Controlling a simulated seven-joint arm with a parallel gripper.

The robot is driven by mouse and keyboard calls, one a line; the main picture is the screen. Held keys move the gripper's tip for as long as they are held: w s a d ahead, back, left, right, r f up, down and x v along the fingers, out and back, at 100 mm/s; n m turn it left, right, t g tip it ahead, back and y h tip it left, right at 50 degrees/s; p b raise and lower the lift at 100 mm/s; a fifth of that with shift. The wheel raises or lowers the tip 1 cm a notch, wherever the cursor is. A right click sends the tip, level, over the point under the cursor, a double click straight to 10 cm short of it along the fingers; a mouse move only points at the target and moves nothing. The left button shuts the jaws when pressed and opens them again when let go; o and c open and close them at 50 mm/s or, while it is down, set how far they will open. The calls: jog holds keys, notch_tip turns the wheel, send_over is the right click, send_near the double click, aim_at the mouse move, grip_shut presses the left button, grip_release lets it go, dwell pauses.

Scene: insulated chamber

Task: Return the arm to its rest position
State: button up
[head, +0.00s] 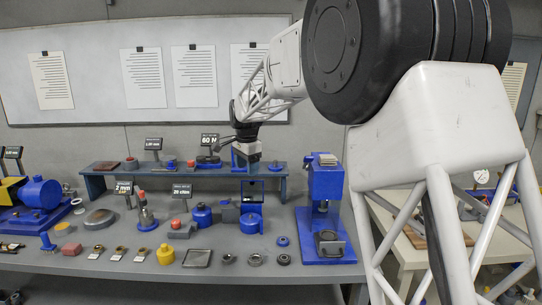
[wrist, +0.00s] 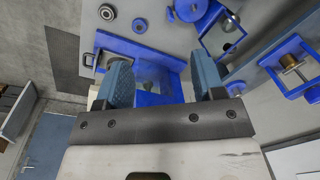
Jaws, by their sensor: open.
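My arm reaches from the right across the upper part of the head view. My gripper (head: 247,158) hangs at its end in front of the raised blue shelf (head: 110,183), left of the blue press-like machine (head: 325,180). Whether it touches the shelf cannot be told from the head view. In the wrist view, the two blue-grey fingers of my gripper (wrist: 164,82) stand wide apart with nothing held between them. Blue equipment shows beyond the fingertips.
The grey bench (head: 300,288) holds several small parts, including a yellow container (head: 166,255), a flat dark tray (head: 197,258) and blue round housings (head: 202,215). Sign plates stand along the shelf. A whiteboard (head: 90,60) hangs behind. A light side table (head: 410,252) stands at right.

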jog(key=s+d+r+n+t, duration=0.1)
jog(key=s+d+r+n, duration=0.1)
jog(key=s+d, duration=0.85)
jog(key=s+d+r+n, duration=0.3)
jog(key=s+d, duration=0.4)
jog(key=s, duration=0.7)
jog(key=s+d+f+n, duration=0.1)
jog(key=s+d+f, duration=0.2)
jog(key=s, duration=0.6)
jog(key=s+d+f+n, duration=0.2)
jog(key=s+d+f, duration=0.1)
jog(key=s, duration=0.7)
jog(key=s+d+f+n, duration=0.2)
jog(key=s+d+f, duration=0.1)
jog(key=s, duration=0.7)
jog(key=shift+f+t, duration=0.35)
jog(key=shift+t, duration=0.05)
